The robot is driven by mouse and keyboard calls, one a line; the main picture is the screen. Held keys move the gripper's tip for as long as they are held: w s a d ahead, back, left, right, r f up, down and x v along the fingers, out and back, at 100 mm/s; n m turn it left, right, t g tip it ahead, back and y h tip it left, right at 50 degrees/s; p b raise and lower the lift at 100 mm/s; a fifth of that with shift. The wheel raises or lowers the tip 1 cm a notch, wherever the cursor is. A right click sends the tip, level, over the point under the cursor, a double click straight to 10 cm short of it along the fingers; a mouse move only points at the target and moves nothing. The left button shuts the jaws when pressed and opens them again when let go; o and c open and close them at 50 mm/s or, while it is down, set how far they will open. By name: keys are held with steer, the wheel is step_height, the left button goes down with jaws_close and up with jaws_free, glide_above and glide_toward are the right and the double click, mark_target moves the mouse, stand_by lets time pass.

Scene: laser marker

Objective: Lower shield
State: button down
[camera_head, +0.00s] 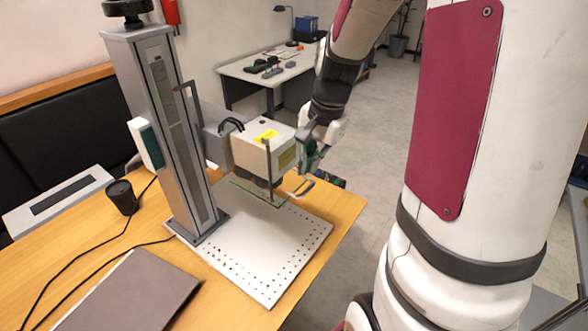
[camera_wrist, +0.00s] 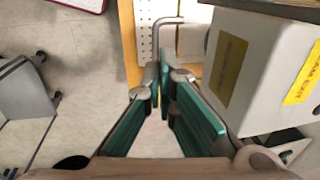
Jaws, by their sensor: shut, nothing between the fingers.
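The laser head (camera_head: 264,148) is a white box with yellow labels, carried on a tall grey column (camera_head: 165,110). A thin, clear greenish shield panel (camera_head: 255,193) shows at its lower side, above the white perforated plate. A grey bent handle (camera_head: 303,187) sticks out at the head's right; the handle also shows in the wrist view (camera_wrist: 179,21), just beyond my fingertips. My gripper (camera_wrist: 163,78) has green finger pads and is shut and empty. In the head view my gripper (camera_head: 312,160) is beside the laser head's right side, partly hidden. I cannot tell whether it touches the handle.
The perforated plate (camera_head: 270,285) lies on the wooden table (camera_head: 343,205). A closed laptop-like grey slab (camera_head: 130,295), a black cup (camera_head: 121,196) and cables lie to the left. A white desk (camera_head: 270,75) stands behind. Grey floor is open right of the table.

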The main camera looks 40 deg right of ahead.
mark_target(307, 188)
steer(key=f, duration=0.5)
steer(key=shift+w+a+f, duration=0.15)
steer(key=shift+w+f, duration=0.15)
steer(key=shift+w, duration=0.1)
steer(key=shift+f, duration=0.1)
